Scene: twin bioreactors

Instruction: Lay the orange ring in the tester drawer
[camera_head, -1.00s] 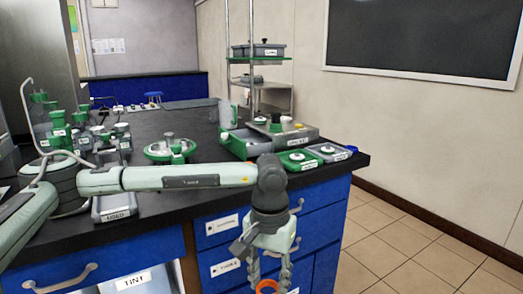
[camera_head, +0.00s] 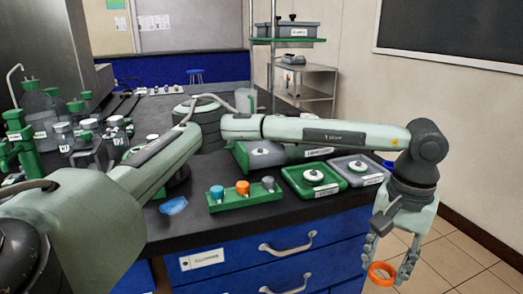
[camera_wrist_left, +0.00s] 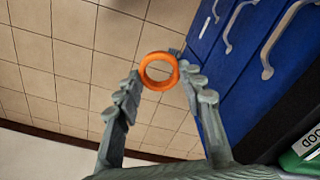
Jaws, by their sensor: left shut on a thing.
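My left gripper (camera_head: 386,274) hangs pointing down past the right front corner of the bench, over the tiled floor. It is shut on the orange ring (camera_head: 381,284), which sits between the fingertips. In the left wrist view the ring (camera_wrist_left: 147,80) shows face-on between the two fingers, with floor tiles behind it. A grey tester-like unit (camera_head: 262,154) stands on the bench, partly hidden behind my left forearm. I cannot tell whether its drawer is open. My right gripper is not in view.
A green tray (camera_head: 314,180) and a grey tray (camera_head: 357,173) lie near the bench's right edge. A green rack (camera_head: 243,203) holds blue, orange and grey pieces. A blue item (camera_head: 173,206) lies beside it. Bottles crowd the left. Blue drawers (camera_head: 288,264) front the bench.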

